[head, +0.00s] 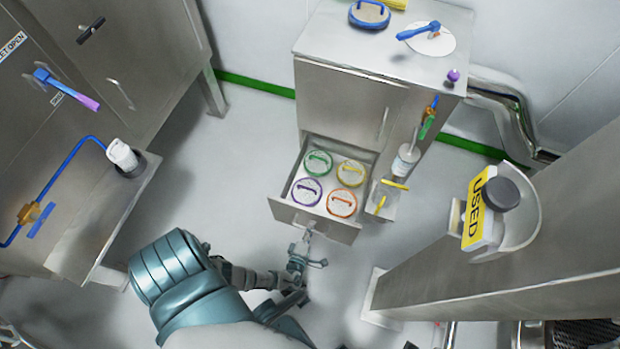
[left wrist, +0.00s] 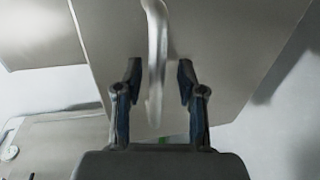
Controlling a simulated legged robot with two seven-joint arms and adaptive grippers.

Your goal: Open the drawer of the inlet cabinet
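The inlet cabinet (head: 345,105) stands at the back centre in the head view. Its drawer (head: 283,212) is pulled out and shows several round lids inside, with green, yellow, purple and orange rings and handles. My left gripper (head: 304,249) is just in front of the drawer's front panel. In the left wrist view, the curved metal drawer handle (left wrist: 157,50) lies between the two fingers of my left gripper (left wrist: 159,72). The fingers are spread, with a visible gap on either side of the handle. My right gripper does not show.
A steel cabinet (head: 125,60) with a ledge and blue pipe stands at left. A steel column (head: 520,265) with a holder and a yellow USED sign (head: 474,214) is at right. A bottle (head: 404,161) stands beside the drawer. The floor before the drawer is clear around my arm.

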